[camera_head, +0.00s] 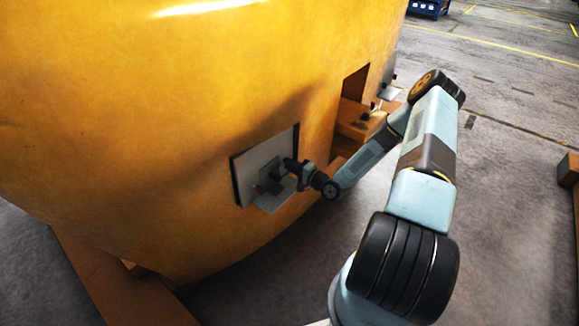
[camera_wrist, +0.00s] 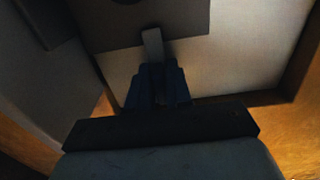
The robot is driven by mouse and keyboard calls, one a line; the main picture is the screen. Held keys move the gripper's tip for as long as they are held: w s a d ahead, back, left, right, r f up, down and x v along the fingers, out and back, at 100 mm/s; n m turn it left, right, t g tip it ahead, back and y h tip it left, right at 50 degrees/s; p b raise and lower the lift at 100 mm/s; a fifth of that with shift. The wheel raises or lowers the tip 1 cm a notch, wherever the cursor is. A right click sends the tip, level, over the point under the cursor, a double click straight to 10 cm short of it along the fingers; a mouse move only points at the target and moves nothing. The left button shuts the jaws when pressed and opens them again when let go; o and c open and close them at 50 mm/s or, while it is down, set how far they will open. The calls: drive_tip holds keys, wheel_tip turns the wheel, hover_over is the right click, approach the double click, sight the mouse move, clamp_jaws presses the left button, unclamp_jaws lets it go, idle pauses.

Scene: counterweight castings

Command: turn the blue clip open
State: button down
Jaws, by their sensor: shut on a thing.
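My gripper (camera_head: 289,168) is at a grey panel (camera_head: 254,160) set in a recess of the yellow casting. In the wrist view its dark fingers (camera_wrist: 158,78) are shut on a narrow pale grey tab (camera_wrist: 152,45), which stands against a grey plate (camera_wrist: 190,22). The fingers hide the tab's lower end. I cannot make out a clearly blue clip in either view; shadow and my gripper cover that area.
The large yellow casting (camera_head: 150,110) fills the left and middle. A second opening (camera_head: 353,84) lies to the right, with an orange-brown block (camera_head: 352,120) beside it. Brown beams (camera_head: 110,280) lie on the floor below the casting. Open grey floor (camera_head: 510,130) extends to the right.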

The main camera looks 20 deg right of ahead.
drive_tip(key=shift+s+d+f+n, duration=0.1)
drive_tip(key=shift+d+f+n, duration=0.05)
drive_tip(key=shift+n, duration=0.15)
drive_tip(key=n, duration=0.3)
drive_tip(key=shift+d, duration=0.1)
drive_tip(key=n, duration=0.9)
drive_tip(key=shift+n, duration=2.5)
drive_tip(key=c, duration=1.2)
unclamp_jaws()
drive_tip(key=shift+o, duration=0.2)
